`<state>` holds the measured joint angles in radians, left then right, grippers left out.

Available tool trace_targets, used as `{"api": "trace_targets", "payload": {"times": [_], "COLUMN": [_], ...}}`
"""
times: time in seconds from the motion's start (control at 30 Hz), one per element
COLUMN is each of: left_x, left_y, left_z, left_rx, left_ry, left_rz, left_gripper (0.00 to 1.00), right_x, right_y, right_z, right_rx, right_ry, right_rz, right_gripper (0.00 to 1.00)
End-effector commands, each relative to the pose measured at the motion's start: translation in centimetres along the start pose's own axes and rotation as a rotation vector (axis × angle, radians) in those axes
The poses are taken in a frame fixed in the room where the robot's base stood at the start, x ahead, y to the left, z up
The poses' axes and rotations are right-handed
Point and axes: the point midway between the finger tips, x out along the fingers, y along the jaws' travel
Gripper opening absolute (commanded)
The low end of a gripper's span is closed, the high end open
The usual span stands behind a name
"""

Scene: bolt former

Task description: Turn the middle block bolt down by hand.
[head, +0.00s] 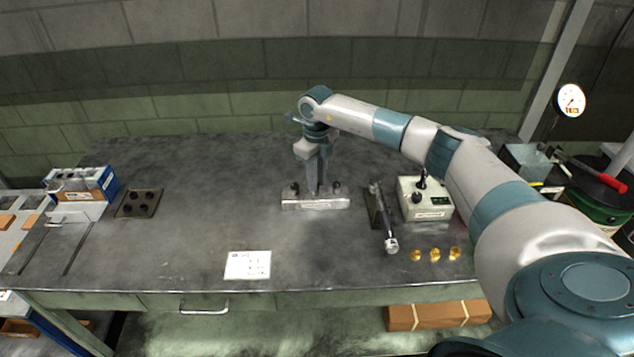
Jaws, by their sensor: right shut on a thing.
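The metal block (316,203) stands near the middle of the dark bench, with a label on its front face. A dark bolt (295,189) shows at its left end and another (337,187) at its right end. My right gripper (316,190) points straight down over the middle of the block and is shut on the middle bolt. The fingers hide most of that bolt, so I cannot tell how deep it sits. My left gripper is not in view.
A torque wrench (388,228) lies right of the block, beside a white tester box (425,200). Several brass pieces (435,254) lie in front. A paper card (248,265) lies front left. A dark plate with holes (138,203) and a blue-white rack (82,188) stand left.

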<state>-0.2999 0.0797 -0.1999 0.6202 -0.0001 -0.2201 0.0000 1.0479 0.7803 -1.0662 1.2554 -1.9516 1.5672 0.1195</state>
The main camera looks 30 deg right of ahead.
Motion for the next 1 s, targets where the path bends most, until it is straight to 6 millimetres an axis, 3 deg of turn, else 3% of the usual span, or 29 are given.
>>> {"api": "trace_targets", "payload": {"times": [1.0], "left_x": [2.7], "left_y": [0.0], "left_z": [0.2], "left_rx": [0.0], "left_ry": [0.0], "left_rz": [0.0], "left_gripper": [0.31], "right_x": [-0.2], "right_y": [0.3], "right_z": [0.3], "right_rx": [0.967], "right_ry": [-0.006], "right_rz": [0.001], "right_gripper": [0.0]}}
